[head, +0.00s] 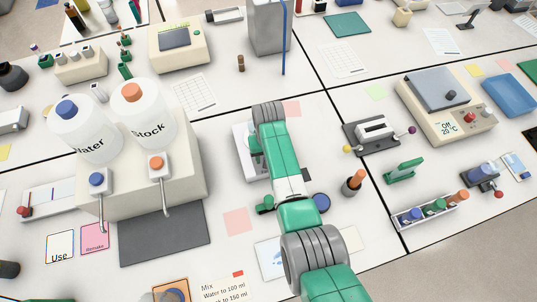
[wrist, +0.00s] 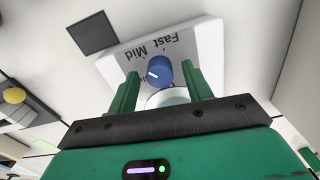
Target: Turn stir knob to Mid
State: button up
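The blue stir knob (wrist: 160,72) sits on the white front of the stirrer (wrist: 205,45) in the wrist view. Its white pointer mark faces the lower left of that picture. My gripper (wrist: 163,82) is open, with one green finger on each side of the knob. I see no clear contact between fingers and knob. In the head view the stirrer (head: 239,140) is largely covered by my arm, and the knob and fingertips cannot be made out.
A beige dispenser with water (head: 85,130) and stock (head: 137,112) bottles stands left of the stirrer. A grey-and-white device (head: 372,130) and a hotplate unit (head: 445,100) stand right. A dark bottle with an orange cap (head: 353,182) stands near my arm.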

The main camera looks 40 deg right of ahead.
notch_tip(320, 180, up, 8)
jog(key=shift+f+p, duration=0.1)
jog(key=shift+p, duration=0.45)
jog(key=w+a+r+n+t+h+p, duration=0.1)
jog(key=w+a+r+t+p, duration=0.2)
jog(key=r, duration=0.6)
jog(key=w+a+r+n+t+h, duration=0.1)
jog(key=w+a+r+t, duration=0.2)
jog(key=w+r, duration=0.45)
jog(key=w+a+r+t+h+p, duration=0.1)
jog(key=w+a+r+t+p, duration=0.15)
jog(key=r, duration=0.75)
jog(key=s+a+r+n+t+p, duration=0.1)
jog(key=a+r+t, duration=0.35)
jog(key=r, duration=0.55)
jog(key=s+a+r+n+t+p, duration=0.1)
jog(key=a+r+t, duration=0.2)
jog(key=a+r, duration=0.5)
jog(key=s+a+r+n+t+y+p, duration=0.1)
jog(key=s+a+r+t, duration=0.3)
jog(key=s+r, duration=0.5)
jog(key=s+a+r+n+t+y+p, duration=0.1)
jog(key=s+a+r+t+y+p, duration=0.1)
jog(key=s+a+r+t, duration=0.3)
jog(key=s+a+r, duration=0.1)
jog(key=s+r, duration=0.3)
jog(key=r, duration=0.7)
jog(key=shift+s+a+r+n+p, duration=0.3)
jog(key=shift+a+r, duration=0.05)
jog(key=shift+a, duration=0.05)
